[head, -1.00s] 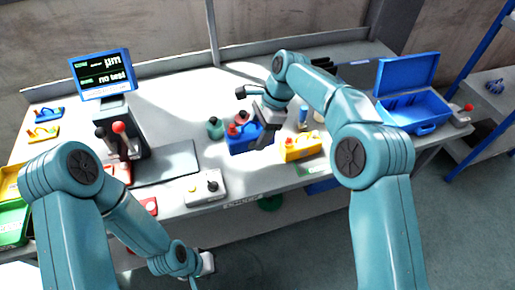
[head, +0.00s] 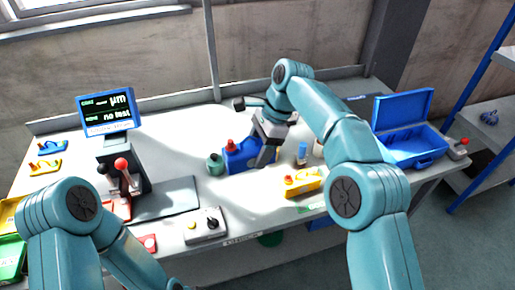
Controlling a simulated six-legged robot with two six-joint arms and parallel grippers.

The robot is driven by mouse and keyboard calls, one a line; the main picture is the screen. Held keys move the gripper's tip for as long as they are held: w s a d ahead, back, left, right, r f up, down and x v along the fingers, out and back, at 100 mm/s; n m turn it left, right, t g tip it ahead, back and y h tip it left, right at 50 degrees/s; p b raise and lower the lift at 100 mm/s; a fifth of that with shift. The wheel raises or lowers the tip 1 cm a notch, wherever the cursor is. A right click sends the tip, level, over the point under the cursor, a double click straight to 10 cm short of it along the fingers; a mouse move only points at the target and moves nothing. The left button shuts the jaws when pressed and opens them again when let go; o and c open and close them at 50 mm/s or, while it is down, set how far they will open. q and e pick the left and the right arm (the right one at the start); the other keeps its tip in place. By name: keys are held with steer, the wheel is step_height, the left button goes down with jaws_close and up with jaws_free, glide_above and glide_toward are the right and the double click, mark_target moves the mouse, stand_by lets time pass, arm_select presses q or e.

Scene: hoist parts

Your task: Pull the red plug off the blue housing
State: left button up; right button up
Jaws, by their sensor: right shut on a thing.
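The blue housing (head: 238,161) stands on the workbench near the middle of the head view. A red plug (head: 231,145) shows at its upper left side and appears to touch it. My right gripper (head: 264,158) reaches down at the right end of the housing. Its dark fingers are shut on the blue housing as far as I can tell, and they hide that end. The exact contact is hidden. My left gripper is out of view; only its arm shows at lower left.
A green bottle-like part (head: 215,164) stands just left of the housing. A yellow block (head: 302,183) and a small blue-capped part (head: 302,153) are to its right. An open blue case (head: 410,146) is at the right.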

steer(key=shift+f+b, duration=4.7)
steer(key=shift+f, duration=4.9)
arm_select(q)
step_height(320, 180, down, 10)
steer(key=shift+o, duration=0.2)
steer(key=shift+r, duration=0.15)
